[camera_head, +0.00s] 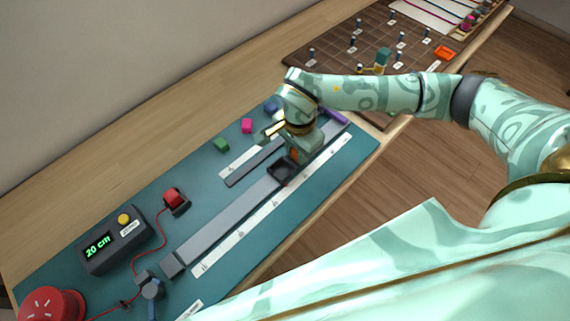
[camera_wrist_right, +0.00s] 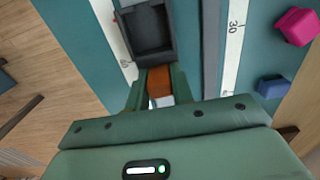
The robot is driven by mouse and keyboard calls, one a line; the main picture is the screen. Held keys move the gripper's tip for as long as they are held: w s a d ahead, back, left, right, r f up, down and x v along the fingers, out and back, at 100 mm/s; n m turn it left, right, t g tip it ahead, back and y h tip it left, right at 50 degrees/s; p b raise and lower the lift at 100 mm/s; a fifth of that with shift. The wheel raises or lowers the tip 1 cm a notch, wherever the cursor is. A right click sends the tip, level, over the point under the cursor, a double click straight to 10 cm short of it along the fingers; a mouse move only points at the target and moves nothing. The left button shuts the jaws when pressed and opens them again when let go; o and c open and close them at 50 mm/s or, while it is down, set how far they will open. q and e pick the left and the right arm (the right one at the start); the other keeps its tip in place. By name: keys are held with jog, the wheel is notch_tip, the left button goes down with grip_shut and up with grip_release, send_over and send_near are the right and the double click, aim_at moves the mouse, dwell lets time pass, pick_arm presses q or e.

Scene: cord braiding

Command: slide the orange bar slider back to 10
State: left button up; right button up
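The orange bar slider (camera_wrist_right: 158,82) shows between the fingers of my right gripper (camera_wrist_right: 158,88) in the right wrist view. The fingers lie close against both its sides, next to a dark open tray (camera_wrist_right: 148,32). In the head view my right gripper (camera_head: 299,152) reaches down over the long grey rail (camera_head: 225,218), and the dark tray (camera_head: 284,172) sits on that rail just before it. Only a sliver of orange shows there; the gripper hides the rest. A white scale strip (camera_head: 268,208) runs along the rail. My left gripper is not in view.
A shorter rail with its own scale (camera_head: 238,160) lies beside the long one. A green block (camera_head: 221,145) and a pink block (camera_head: 247,126) lie behind. A display box reading 20 cm (camera_head: 112,241) and a red button (camera_head: 50,306) stand at left. The pegboard (camera_head: 340,50) is at the back right.

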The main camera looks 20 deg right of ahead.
aim_at(215, 228)
jog(key=s+a+p, duration=0.1)
jog(key=a, duration=0.2)
jog(key=s+a, duration=0.1)
jog(key=a, duration=0.3)
jog(key=s+a+p, duration=0.1)
jog(key=a, duration=0.2)
jog(key=shift+s+a+r+p, duration=0.1)
jog(key=shift+s+a+p, duration=0.25)
jog(key=shift+a, duration=0.05)
jog(key=s+a, duration=0.1)
jog(key=a, duration=0.2)
jog(key=s+a, duration=0.1)
jog(key=a, duration=0.2)
jog(key=s+a, duration=0.1)
jog(key=a, duration=0.2)
jog(key=shift+s+a, duration=0.25)
jog(key=shift+a, duration=0.35)
jog(key=shift+s+a, duration=0.25)
jog(key=shift+a, duration=0.4)
jog(key=shift+s+a, duration=0.2)
jog(key=shift+a, duration=0.4)
jog(key=o, duration=0.9)
jog(key=shift+o, duration=0.2)
notch_tip(215, 228, up, 7)
jog(key=p, duration=0.5)
